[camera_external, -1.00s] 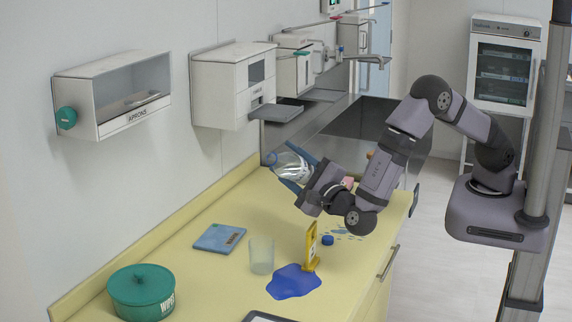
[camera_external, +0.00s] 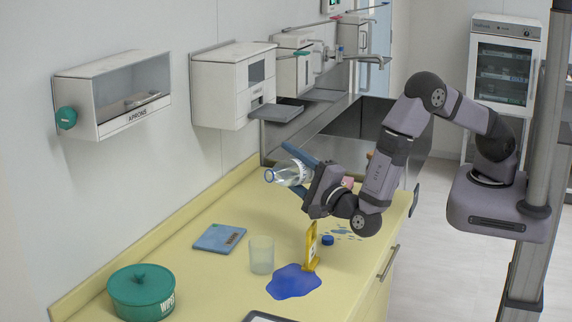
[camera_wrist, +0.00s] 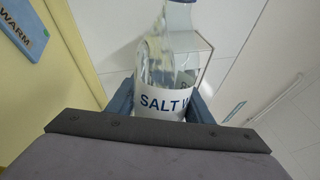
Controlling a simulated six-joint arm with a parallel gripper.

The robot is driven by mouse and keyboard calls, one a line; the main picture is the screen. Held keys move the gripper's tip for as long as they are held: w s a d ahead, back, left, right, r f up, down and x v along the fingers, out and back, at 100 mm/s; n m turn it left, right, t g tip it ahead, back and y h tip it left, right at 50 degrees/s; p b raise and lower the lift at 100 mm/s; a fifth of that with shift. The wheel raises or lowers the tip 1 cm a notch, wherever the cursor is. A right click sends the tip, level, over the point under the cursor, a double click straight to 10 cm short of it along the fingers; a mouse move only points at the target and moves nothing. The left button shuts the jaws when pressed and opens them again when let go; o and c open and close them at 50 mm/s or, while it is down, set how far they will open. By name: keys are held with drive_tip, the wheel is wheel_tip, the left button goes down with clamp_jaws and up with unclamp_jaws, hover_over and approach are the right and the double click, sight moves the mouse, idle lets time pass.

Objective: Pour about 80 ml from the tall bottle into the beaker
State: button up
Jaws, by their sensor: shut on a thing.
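The tall bottle (camera_external: 287,174) is clear with a white label. My gripper (camera_external: 298,172) is shut on it and holds it in the air above the back of the counter. The bottle lies close to level, its neck to the left and slightly down. In the wrist view the bottle (camera_wrist: 168,60) shows part of a label reading "SALT W", between my fingers. The beaker (camera_external: 262,255), clear and upright, stands on the counter below and to the left of my gripper, well apart from the bottle. I see no stream, and cannot tell whether the beaker holds liquid.
Dispensers (camera_external: 232,85) line the wall.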

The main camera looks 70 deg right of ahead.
drive_tip(key=shift+w+a+n+y+p, duration=0.15)
drive_tip(key=shift+n+y+p, duration=0.35)
drive_tip(key=shift+n+p, duration=0.6)
idle(0.6)
drive_tip(key=shift+s+d+r, duration=0.1)
drive_tip(key=shift+s+d, duration=0.1)
drive_tip(key=shift+s, duration=0.1)
drive_tip(key=shift+s+d, duration=0.35)
drive_tip(key=shift+d, duration=0.1)
drive_tip(key=shift+d+n+p, duration=0.35)
drive_tip(key=shift+d+n, duration=0.05)
drive_tip(key=shift+d, duration=0.3)
drive_tip(key=shift+d, duration=0.1)
drive_tip(key=shift+d+n+t+y+p, duration=0.2)
drive_tip(key=shift+n+t+y+p, duration=0.1)
drive_tip(key=shift+n+y+p, duration=0.15)
idle(1.0)
drive_tip(key=shift+s+d+r+m+g+h+b, duration=0.15)
drive_tip(key=shift+m+h+b, duration=0.25)
drive_tip(key=shift+m+b, duration=0.5)
drive_tip(key=shift+w+d+r+m+g+h+b, duration=0.15)
drive_tip(key=shift+m+h+b, duration=0.3)
drive_tip(key=shift+m+b, duration=0.45)
drive_tip(key=shift+s+r+m+g+h+b, duration=0.15)
drive_tip(key=shift+m+h+b, duration=0.4)
drive_tip(key=shift+m, duration=0.6)
